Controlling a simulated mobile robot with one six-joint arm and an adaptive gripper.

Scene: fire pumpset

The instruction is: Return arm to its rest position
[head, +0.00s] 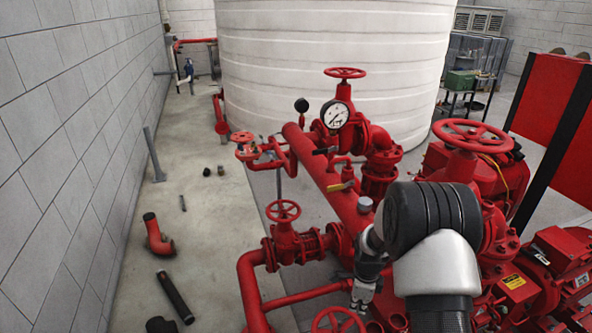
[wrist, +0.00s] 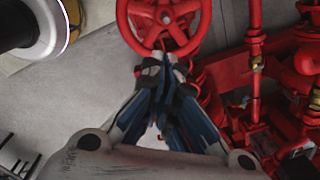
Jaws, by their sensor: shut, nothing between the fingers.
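My gripper (wrist: 165,65) shows in the wrist view with its fingers together and nothing between them. Its tips overlap the lower rim of a red handwheel (wrist: 165,18) in the picture; I cannot tell whether they touch it. In the head view my gripper (head: 361,297) hangs below my wrist, in front of the red pipework and small beside my dark and silver arm links. The arm is bent over the pump set. It hides part of the piping and valves behind it.
Red pipes with handwheel valves (head: 283,211) and a pressure gauge (head: 335,114) surround the arm. A large white tank (head: 330,60) stands behind. A red panel (head: 548,110) is at right. Loose pipe pieces (head: 174,297) lie on the left floor beside a block wall (head: 60,150).

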